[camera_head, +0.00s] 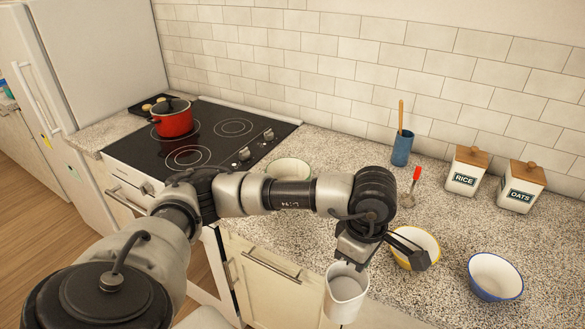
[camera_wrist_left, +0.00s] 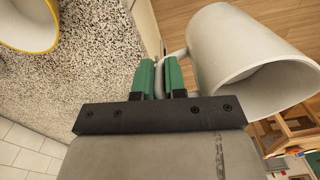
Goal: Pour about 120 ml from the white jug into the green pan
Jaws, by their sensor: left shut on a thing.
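The white jug (camera_head: 347,293) hangs in front of the counter's front edge in the head view, its open top facing up toward the camera. It also shows large in the wrist view (camera_wrist_left: 235,60). My left gripper (camera_wrist_left: 160,80) has its green fingers shut on the jug's handle. In the head view this gripper (camera_head: 354,255) is just above the jug's rim, its fingers mostly hidden. I cannot make out a liquid level in the jug. No green pan shows in either view. My right gripper is not in view.
A yellow-rimmed bowl (camera_head: 415,245) and a blue-rimmed bowl (camera_head: 495,277) stand on the counter, right of the jug. A pale bowl (camera_head: 290,168) is behind my arm. A red pot (camera_head: 172,120) sits on the hob (camera_head: 205,140). Rice (camera_head: 466,171) and oats (camera_head: 521,187) canisters stand behind.

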